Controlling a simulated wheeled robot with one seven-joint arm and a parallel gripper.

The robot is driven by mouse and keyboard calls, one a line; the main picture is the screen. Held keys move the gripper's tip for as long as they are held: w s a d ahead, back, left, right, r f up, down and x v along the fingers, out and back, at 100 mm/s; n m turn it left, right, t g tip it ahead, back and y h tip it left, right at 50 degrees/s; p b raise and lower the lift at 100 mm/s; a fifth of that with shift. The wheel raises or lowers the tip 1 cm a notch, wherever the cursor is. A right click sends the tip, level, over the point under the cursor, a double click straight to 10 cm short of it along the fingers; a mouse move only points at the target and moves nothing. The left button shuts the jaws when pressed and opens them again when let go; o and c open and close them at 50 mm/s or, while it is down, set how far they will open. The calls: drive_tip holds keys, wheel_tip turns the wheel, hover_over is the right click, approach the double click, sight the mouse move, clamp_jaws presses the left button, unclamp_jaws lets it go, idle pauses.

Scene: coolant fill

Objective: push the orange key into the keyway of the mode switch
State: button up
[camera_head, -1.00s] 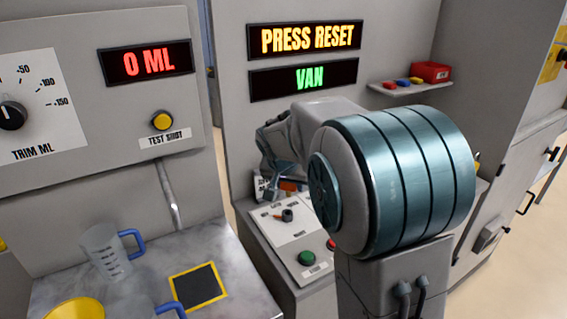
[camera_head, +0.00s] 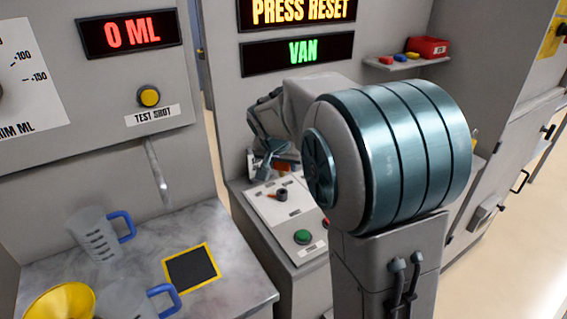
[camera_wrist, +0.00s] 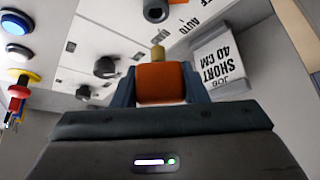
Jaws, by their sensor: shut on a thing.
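My gripper (camera_wrist: 160,90) is shut on the orange key (camera_wrist: 160,82), which sits between its two fingers in the wrist view. The key's brass tip (camera_wrist: 158,52) points away from the gripper toward the pale switch panel (camera_wrist: 140,45). I cannot tell whether the tip touches the panel. A dark round knob (camera_wrist: 156,10) beside the AUTO lettering is beyond the tip. I cannot make out the keyway. In the head view my gripper (camera_head: 273,165) is over the back of the panel (camera_head: 258,205), partly hidden by my arm, with a little orange showing.
Another dark knob (camera_wrist: 105,67) stands on the panel, left of the key. A sign reading SHORT 40 CM (camera_wrist: 220,62) is close on the right. A green button (camera_head: 303,237) is at the panel's front. Jugs (camera_head: 100,235) stand on the left counter; a shelf (camera_head: 405,63) holds coloured pieces.

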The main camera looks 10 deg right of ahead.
sight(282, 171)
drive_tip(key=shift+f+b, duration=1.5)
drive_tip(key=shift+f, duration=0.55)
drive_tip(key=shift+b, duration=0.55)
drive_tip(key=shift+f+b, duration=1.55)
drive_tip(key=shift+b, duration=0.05)
drive_tip(key=o, duration=1)
drive_tip(key=shift+o, duration=0.2)
drive_tip(key=shift+r, duration=0.1)
drive_tip(key=p+v, duration=0.1)
drive_tip(key=v, duration=1.2)
drive_tip(key=shift+s+r, duration=0.2)
drive_tip(key=shift+r, duration=0.15)
drive_tip(key=shift+a, duration=0.1)
